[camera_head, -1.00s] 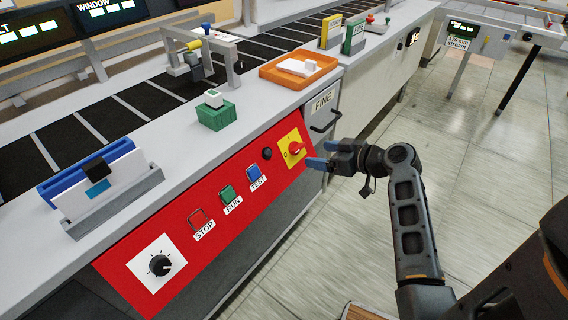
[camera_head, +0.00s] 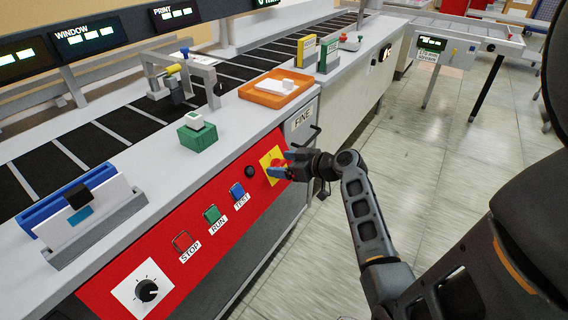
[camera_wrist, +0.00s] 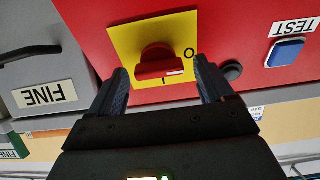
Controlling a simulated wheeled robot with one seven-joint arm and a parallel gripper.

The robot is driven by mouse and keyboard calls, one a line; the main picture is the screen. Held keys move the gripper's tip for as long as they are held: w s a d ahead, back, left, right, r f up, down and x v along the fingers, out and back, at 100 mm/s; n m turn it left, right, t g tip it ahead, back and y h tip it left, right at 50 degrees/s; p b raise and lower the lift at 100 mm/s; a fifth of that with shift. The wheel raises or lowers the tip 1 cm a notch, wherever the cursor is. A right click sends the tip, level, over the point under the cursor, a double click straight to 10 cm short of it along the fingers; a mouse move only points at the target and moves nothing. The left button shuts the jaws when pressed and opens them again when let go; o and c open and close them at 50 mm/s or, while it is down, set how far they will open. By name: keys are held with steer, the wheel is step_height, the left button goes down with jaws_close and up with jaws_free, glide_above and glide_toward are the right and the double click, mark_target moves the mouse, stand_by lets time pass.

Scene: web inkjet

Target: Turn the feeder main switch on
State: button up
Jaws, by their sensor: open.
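The feeder main switch is a red rotary knob on a yellow plate (camera_head: 268,160) at the right end of the red panel. In the wrist view the red knob (camera_wrist: 152,62) has a bar-shaped handle lying roughly across the picture, its white mark at the right end. An O stands right of the knob and an I below it. My gripper (camera_head: 281,164) is at the switch, partly covering it in the head view. In the wrist view its open fingers (camera_wrist: 161,76) stand on either side of the knob's lower part, with gaps visible; contact is not seen.
A blue TEST button (camera_head: 237,194), green RUN button (camera_head: 212,214), STOP button (camera_head: 183,242) and black dial (camera_head: 146,290) lie left along the panel. A dark round button (camera_wrist: 231,71) is close beside the right finger. The FINE drawer (camera_head: 301,119) with its handle adjoins the panel.

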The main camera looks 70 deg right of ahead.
steer(key=shift+c, duration=0.5)
steer(key=c, duration=0.9)
steer(key=shift+c, duration=0.2)
steer(key=shift+m, duration=0.5)
steer(key=m+p, duration=0.1)
steer(key=m, duration=0.3)
steer(key=shift+r+h+p, duration=0.1)
steer(key=shift+h+p, duration=0.2)
steer(key=m+p, duration=0.2)
steer(key=m, duration=0.2)
steer(key=shift+s+d+m, duration=0.1)
steer(key=shift+m, duration=0.3)
steer(key=m+g+p, duration=0.1)
steer(key=m+p, duration=0.2)
steer(key=m, duration=0.1)
steer(key=shift+m+h+p, duration=0.35)
steer(key=shift+m+h, duration=0.05)
steer(key=shift+s+f+m+p, duration=0.1)
steer(key=shift+f+m+p, duration=0.1)
steer(key=shift+m+p, duration=1.5)
steer(key=shift+f+m+g, duration=0.1)
steer(key=shift+m+g, duration=0.2)
steer(key=shift+m, duration=0.2)
